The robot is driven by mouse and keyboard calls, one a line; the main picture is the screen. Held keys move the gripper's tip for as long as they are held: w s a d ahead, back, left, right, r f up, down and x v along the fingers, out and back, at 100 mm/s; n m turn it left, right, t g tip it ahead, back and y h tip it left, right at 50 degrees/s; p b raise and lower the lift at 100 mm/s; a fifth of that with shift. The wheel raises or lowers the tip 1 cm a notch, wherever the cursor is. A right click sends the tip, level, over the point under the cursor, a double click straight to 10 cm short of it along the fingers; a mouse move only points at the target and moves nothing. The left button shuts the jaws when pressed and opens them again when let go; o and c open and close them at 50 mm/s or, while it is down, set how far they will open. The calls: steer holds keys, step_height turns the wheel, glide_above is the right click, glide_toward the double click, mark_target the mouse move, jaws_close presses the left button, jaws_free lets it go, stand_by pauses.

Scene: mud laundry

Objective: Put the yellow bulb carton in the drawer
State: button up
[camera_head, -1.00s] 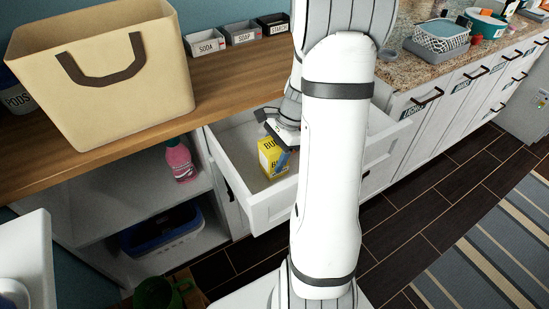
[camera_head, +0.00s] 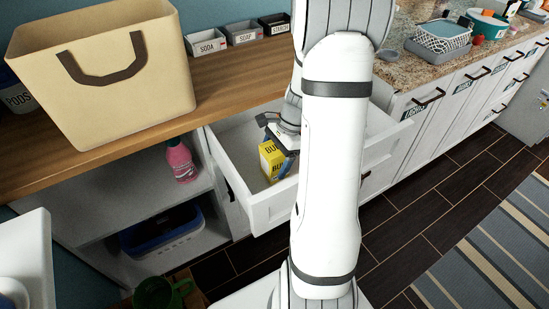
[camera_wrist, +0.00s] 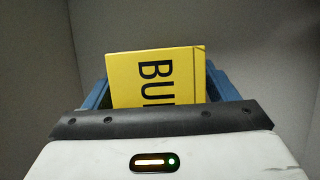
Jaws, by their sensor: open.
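The yellow bulb carton (camera_head: 268,160) is inside the open white drawer (camera_head: 262,213), low in its left part. The carton also shows in the wrist view (camera_wrist: 150,75), with dark letters "BU" on its face. My gripper (camera_head: 284,165) is inside the drawer right at the carton. In the wrist view its blue fingers (camera_wrist: 228,88) stand on either side of the carton, with the jaws open. The carton's lower part is hidden behind the gripper body in the wrist view. My arm covers the drawer's right middle in the head view.
A wooden counter (camera_head: 215,95) above the drawer carries a tan bag (camera_head: 105,80) and small labelled boxes for soda (camera_head: 207,47), soap and starch. A pink bottle (camera_head: 180,160) and a blue bin (camera_head: 165,232) occupy the open shelves at left.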

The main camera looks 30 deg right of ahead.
steer(key=p+v, duration=0.1)
steer(key=v, duration=1.1)
steer(key=s+a+r+n+t+h, duration=0.1)
steer(key=s+a+r+n+h, duration=0.1)
steer(key=s+a+n, duration=0.4)
steer(key=s+a+r+n+t+h, duration=0.1)
steer(key=s+a+r+n+h, duration=0.1)
steer(key=s+a+n, duration=0.4)
steer(key=a+r+n, duration=0.1)
steer(key=a+n, duration=0.4)
steer(key=shift+r+n, duration=0.3)
steer(key=shift+r, duration=0.1)
steer(key=shift+t, duration=0.4)
steer(key=p+v, duration=0.5)
steer(key=shift+w+r, duration=0.25)
steer(key=shift+w, duration=0.1)
